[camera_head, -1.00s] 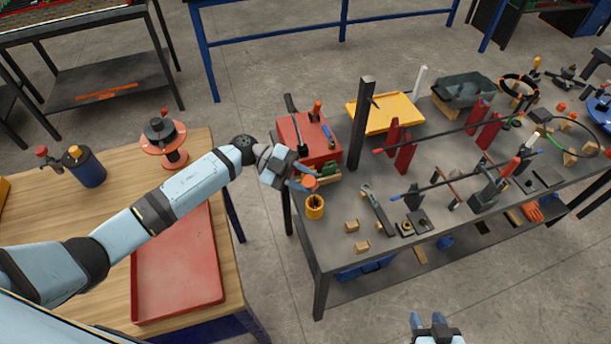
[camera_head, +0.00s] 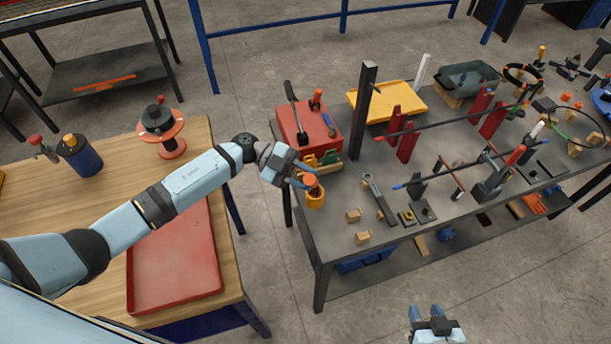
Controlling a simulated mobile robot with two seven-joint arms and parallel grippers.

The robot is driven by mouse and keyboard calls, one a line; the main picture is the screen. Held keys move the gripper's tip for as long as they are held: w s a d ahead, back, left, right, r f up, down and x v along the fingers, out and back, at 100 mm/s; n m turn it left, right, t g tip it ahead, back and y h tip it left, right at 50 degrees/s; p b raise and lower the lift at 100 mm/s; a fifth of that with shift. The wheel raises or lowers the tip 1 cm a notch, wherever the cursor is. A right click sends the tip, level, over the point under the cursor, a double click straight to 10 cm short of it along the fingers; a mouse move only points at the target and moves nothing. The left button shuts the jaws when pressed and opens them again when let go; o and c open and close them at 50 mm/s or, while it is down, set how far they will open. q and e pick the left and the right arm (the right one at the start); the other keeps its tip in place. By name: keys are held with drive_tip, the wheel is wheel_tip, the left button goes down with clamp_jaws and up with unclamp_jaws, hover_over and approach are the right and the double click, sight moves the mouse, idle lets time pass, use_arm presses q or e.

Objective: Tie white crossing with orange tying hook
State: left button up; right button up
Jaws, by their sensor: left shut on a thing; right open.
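My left gripper (camera_head: 298,172) is shut on the orange handle of the tying hook (camera_head: 311,181). The hook is right above an orange cup (camera_head: 315,199) at the table's near left corner; its lower part is hidden, and I cannot tell whether it is inside the cup. My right gripper (camera_head: 427,312) is open and empty at the bottom edge, in front of the table. Dark rods cross on the right half of the table, and a long rod (camera_head: 430,179) with a blue end runs over stands there. A white tip (camera_head: 537,130) shows nearby; I cannot make out a white crossing clearly.
The grey table (camera_head: 340,265) holds a red toolbox (camera_head: 303,140), a dark upright post (camera_head: 361,115), a yellow tray (camera_head: 405,103), red stands (camera_head: 406,135), a wrench (camera_head: 378,197) and several wooden blocks. A wooden bench (camera_head: 222,240) with a red tray stands left. Floor is clear between them.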

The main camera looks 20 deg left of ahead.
use_arm(q)
drive_tip(key=shift+r+p, duration=0.4)
drive_tip(key=shift+r, duration=0.1)
wheel_tip(320, 180, up, 4)
drive_tip(key=p, duration=0.3)
drive_tip(key=shift+r+p, duration=0.15)
drive_tip(key=shift+p, duration=0.2)
drive_tip(key=shift+r, duration=0.85)
